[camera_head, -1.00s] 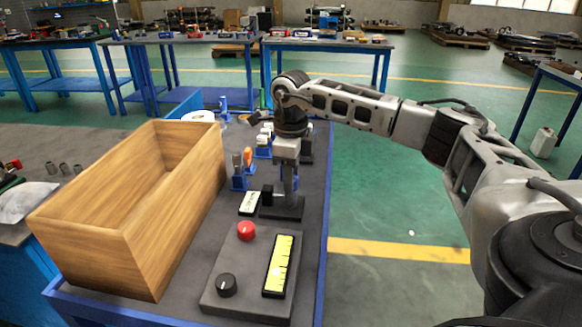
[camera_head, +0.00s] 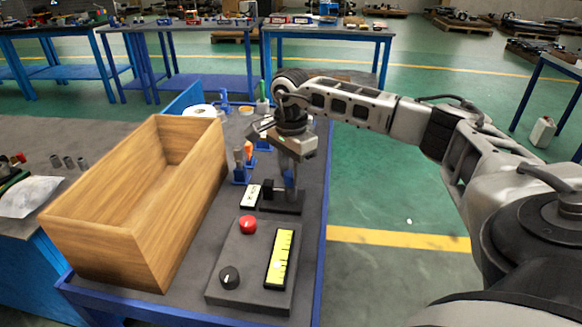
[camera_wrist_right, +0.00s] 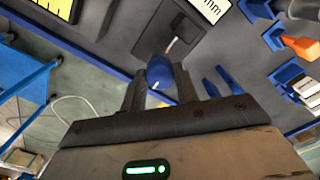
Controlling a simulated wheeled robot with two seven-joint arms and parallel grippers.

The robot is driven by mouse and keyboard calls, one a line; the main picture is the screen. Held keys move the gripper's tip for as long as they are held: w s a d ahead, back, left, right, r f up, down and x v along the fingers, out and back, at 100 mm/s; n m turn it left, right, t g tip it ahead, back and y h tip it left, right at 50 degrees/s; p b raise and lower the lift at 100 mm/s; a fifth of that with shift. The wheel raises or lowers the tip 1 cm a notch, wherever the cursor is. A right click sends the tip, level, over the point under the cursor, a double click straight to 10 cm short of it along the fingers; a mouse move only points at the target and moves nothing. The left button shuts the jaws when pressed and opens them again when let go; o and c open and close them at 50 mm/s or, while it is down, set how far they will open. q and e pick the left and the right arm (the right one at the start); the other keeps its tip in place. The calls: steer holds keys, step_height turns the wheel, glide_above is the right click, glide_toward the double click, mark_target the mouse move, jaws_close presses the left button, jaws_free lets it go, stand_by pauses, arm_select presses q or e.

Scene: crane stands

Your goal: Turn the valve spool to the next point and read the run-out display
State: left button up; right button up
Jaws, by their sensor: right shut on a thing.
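My right gripper (camera_head: 288,178) points down over a small dark stand (camera_head: 283,200) near the bench's right edge. It is shut on the blue knob of the valve spool, which shows between the fingertips in the wrist view (camera_wrist_right: 160,76). A white line marks the knob. The rest of the spool is largely hidden by the fingers and hand. The run-out display (camera_head: 251,195) is a small white-faced block left of the stand. In the wrist view the display (camera_wrist_right: 212,8) is cut by the top edge, with "mm" readable but no clear number. My left gripper is out of view.
A grey control box with a red button (camera_head: 248,224), black dial (camera_head: 229,277) and yellow scale (camera_head: 279,259) sits in front of the stand. A large open wooden box (camera_head: 135,240) stands left.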

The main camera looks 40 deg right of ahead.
steer(key=n, duration=0.4)
steer(key=shift+n, duration=0.4)
stand_by(0.4)
steer(key=o, duration=1)
steer(key=shift+a, duration=0.1)
steer(key=shift+r, duration=0.1)
